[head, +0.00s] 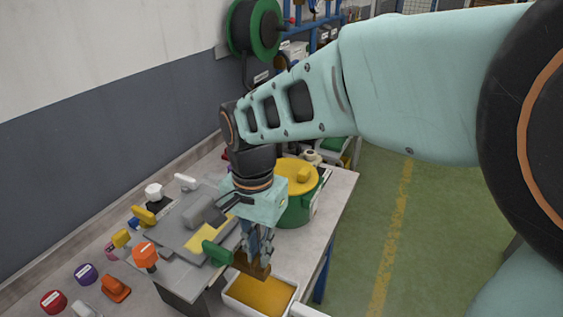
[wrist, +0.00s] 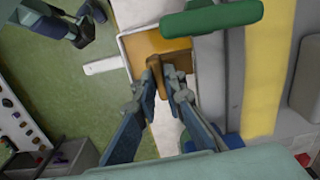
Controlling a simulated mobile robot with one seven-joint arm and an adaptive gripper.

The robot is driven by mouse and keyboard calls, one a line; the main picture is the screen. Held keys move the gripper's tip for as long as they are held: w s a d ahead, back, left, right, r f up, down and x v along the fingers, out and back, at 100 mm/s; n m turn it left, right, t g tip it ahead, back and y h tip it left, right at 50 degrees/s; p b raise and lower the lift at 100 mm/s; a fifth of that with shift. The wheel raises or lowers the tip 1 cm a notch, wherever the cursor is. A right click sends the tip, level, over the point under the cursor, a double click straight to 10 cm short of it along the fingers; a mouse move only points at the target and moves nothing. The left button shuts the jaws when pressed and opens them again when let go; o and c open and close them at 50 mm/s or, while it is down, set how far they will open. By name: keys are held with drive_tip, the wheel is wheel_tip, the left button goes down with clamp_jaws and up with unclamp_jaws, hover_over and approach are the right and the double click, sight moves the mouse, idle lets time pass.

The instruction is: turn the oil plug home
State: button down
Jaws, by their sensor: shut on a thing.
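My gripper (head: 254,257) points down at the front edge of the grey machine housing (head: 180,232), above a white tray (head: 233,298) of amber liquid. Its fingers (wrist: 160,73) are shut on a brown piece (wrist: 159,80), which I take to be the oil plug. The brown plug also shows in the head view (head: 248,266), partly covered by the fingers. It sits close beside the housing. I cannot tell how deep it is seated, as its far end is hidden.
A green handle (head: 217,253) sticks out beside my gripper, on its left. A green pot with a yellow lid (head: 296,177) stands behind it. Several coloured knobs, such as an orange one (head: 146,254), stand at the left. Green floor (head: 440,240) lies clear at the right.

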idle(0.3)
drive_tip(key=c, duration=2)
unclamp_jaws()
